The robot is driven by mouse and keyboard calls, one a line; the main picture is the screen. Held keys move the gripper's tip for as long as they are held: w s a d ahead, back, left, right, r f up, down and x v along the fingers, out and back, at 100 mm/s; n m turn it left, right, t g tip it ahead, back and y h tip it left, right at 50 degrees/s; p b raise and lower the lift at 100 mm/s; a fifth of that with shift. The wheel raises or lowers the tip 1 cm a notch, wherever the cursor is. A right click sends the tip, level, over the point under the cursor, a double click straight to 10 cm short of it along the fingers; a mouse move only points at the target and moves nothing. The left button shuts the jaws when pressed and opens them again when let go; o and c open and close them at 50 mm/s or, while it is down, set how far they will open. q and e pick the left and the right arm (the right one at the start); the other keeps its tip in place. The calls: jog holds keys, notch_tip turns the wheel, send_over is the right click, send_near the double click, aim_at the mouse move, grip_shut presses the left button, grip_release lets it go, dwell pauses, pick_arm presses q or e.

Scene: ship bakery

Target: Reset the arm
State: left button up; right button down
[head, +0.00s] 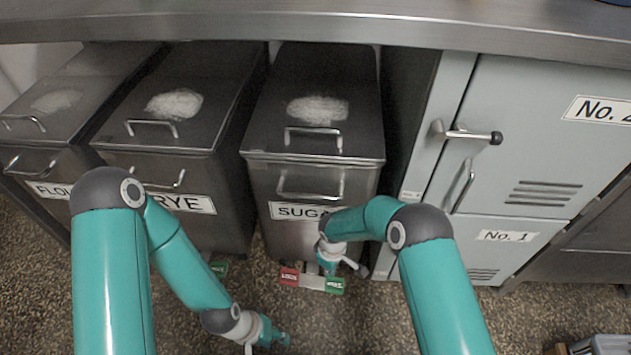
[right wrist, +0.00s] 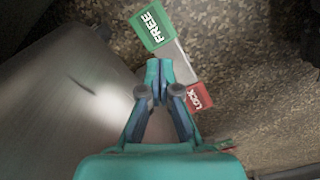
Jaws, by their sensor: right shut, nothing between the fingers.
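My right gripper (head: 328,268) points down in front of the SUGAR bin (head: 310,235). In the right wrist view its fingertips (right wrist: 159,68) are together with nothing between them. Just beyond them is a floor pedal (right wrist: 174,58) with a green FREE end (right wrist: 152,27) and a red LOCK end (right wrist: 198,97). The pedal also shows in the head view (head: 313,282), below the SUGAR bin. I cannot tell whether the fingertips touch it. My left gripper (head: 280,340) hangs low over the floor at the bottom of the head view, small and partly hidden; its fingers are unclear.
The RYE bin (head: 190,235) and FLOUR bin (head: 40,165) stand left of the SUGAR bin, lids closed. Grey lockers (head: 540,140) with a lever handle (head: 465,135) stand to the right. A steel counter (head: 300,25) overhangs the bins. Speckled floor (head: 400,335) lies open in front.

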jog(key=s+d+r+m+y+p, duration=0.1)
jog(key=s+d+r+m, duration=0.1)
jog(key=s+d+m, duration=0.4)
jog(key=s+d+r+m+y, duration=0.2)
jog(key=s+m, duration=0.1)
jog(key=s, duration=0.5)
jog(key=s+d+r+m+y+p, duration=0.1)
jog(key=s+d+r+m, duration=0.2)
jog(key=s+d+m, duration=0.3)
notch_tip(320, 180, up, 36)
jog(key=s+a+n+p, duration=0.1)
jog(key=p, duration=3.6)
jog(key=shift+a+t, duration=0.3)
jog(key=shift+a, duration=0.05)
jog(key=shift+d, duration=0.1)
